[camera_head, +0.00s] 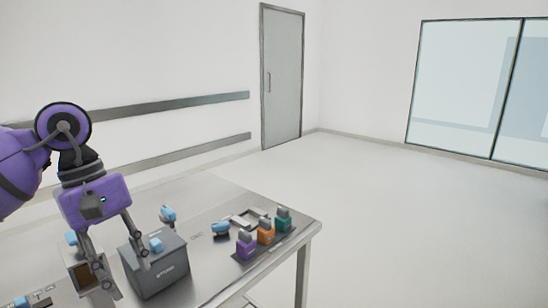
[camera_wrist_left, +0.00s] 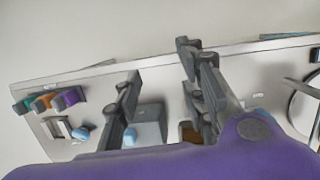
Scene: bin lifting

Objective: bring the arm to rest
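My left gripper (camera_head: 128,278) comes in from the left on a purple wrist, with its fingers pointing down over the left part of the metal table. Its two dark fingers stand well apart, and I see nothing held between them. It also shows in the left wrist view (camera_wrist_left: 160,62), again with its fingers spread. The grey bin (camera_head: 165,279) stands beside the right finger in the head view; whether they touch I cannot tell. My right gripper is in neither view.
The metal table (camera_head: 215,201) also carries an open box with a brown inside (camera_head: 72,262), partly behind a finger, and several light-blue items. Purple (camera_head: 246,247), orange (camera_head: 265,233) and green (camera_head: 283,220) blocks stand near its right end. Open floor (camera_head: 400,215) lies beyond.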

